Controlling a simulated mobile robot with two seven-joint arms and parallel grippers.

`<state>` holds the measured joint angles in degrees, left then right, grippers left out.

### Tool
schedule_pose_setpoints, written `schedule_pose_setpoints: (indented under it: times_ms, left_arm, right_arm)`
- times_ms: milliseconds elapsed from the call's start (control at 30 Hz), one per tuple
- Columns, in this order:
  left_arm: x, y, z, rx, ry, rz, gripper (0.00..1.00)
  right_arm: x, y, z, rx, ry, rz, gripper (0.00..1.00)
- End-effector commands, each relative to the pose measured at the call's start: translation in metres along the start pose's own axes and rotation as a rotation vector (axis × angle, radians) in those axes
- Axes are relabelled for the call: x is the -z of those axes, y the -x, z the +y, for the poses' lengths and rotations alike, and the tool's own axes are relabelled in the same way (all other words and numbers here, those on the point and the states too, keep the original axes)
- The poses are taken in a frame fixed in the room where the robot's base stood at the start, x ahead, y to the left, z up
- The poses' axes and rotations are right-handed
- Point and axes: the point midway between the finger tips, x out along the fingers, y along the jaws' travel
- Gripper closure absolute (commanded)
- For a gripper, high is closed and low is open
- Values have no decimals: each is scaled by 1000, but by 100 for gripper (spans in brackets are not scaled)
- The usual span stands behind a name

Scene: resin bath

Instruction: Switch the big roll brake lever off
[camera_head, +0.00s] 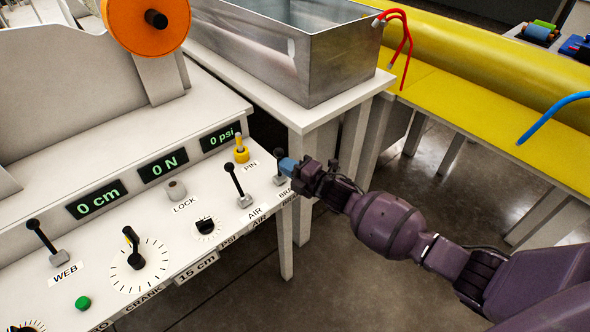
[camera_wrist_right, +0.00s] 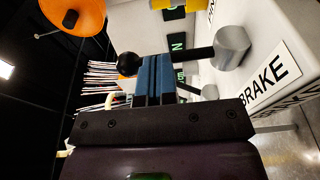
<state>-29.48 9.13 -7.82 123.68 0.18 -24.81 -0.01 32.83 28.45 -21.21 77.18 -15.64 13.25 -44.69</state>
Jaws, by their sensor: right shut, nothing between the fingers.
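The brake lever (camera_head: 279,180) stands at the right end of the white control panel, partly hidden by my right gripper (camera_head: 287,166). In the right wrist view the lever's black knob (camera_wrist_right: 129,63) is at the left, its black shaft runs behind the blue fingers, and its grey base (camera_wrist_right: 232,47) sits by the BRAKE label (camera_wrist_right: 266,82). My right gripper (camera_wrist_right: 155,80) is shut and empty, its fingers across the lever's shaft; I cannot tell if they touch. My left gripper is not in view.
The AIR lever (camera_head: 237,185) and yellow PIN (camera_head: 241,150) stand close left of the gripper. A metal bath (camera_head: 300,60) on a white table is behind. A yellow table (camera_head: 470,125) is at the right. Open floor lies below my right arm.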

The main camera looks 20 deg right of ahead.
Motion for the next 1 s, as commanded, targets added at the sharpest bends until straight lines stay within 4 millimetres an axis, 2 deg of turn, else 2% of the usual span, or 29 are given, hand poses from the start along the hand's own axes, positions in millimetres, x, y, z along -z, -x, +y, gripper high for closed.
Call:
schedule_pose_setpoints:
  times_ms: [33,600,1000]
  left_arm:
    - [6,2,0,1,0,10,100]
    - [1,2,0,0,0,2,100]
    - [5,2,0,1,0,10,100]
  right_arm:
    - [-2,-3,8,27,4,2,100]
    - [-5,-28,2,25,-7,1,100]
    - [-7,-38,4,23,-7,1,100]
